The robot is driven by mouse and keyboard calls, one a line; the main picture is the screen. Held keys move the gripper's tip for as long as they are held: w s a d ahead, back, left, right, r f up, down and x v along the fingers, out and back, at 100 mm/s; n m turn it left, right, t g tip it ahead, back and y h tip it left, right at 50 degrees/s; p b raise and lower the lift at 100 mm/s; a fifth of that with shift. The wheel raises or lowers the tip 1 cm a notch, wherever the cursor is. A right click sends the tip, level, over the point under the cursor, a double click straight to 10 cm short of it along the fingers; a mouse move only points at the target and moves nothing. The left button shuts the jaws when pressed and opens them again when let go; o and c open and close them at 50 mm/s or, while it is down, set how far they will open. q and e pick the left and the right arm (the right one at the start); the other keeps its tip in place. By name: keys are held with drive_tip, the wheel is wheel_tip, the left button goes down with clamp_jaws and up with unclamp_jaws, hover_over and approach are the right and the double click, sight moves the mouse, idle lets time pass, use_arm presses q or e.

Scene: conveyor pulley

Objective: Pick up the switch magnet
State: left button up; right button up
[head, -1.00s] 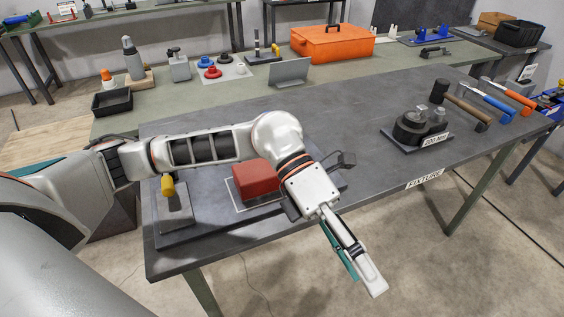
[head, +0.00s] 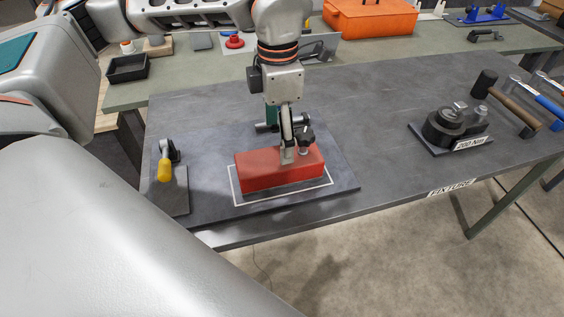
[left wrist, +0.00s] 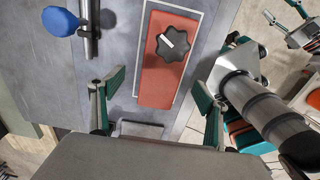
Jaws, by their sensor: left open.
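The switch magnet, a red block (head: 262,171) with a black star knob (head: 305,137), lies inside a white outline on a dark plate (head: 345,185). In the left wrist view the red block (left wrist: 160,85) and its knob (left wrist: 173,42) lie ahead, between the two fingers in the picture. My left gripper (head: 280,138) is open and hangs over the block, hiding part of its far side. In the wrist view the open left gripper (left wrist: 158,103) has one finger on each side. Contact cannot be told. Part of what looks like my right gripper (left wrist: 303,25) shows at the upper right.
A clamp with a yellow handle (head: 164,170) stands left of the block. A blue handle (left wrist: 60,21) on a metal rod is close by in the wrist view. A black weight (head: 440,128) and hammer (head: 507,103) lie right. The table between is clear.

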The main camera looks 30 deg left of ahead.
sight(279, 166)
use_arm(q)
drive_tip(key=shift+s+f, duration=0.2)
drive_tip(key=shift+f, duration=0.25)
drive_tip(key=shift+d+f, duration=0.15)
drive_tip(key=shift+f, duration=2.5)
drive_tip(key=c, duration=1.7)
drive_tip(key=shift+r, duration=0.1)
clamp_jaws()
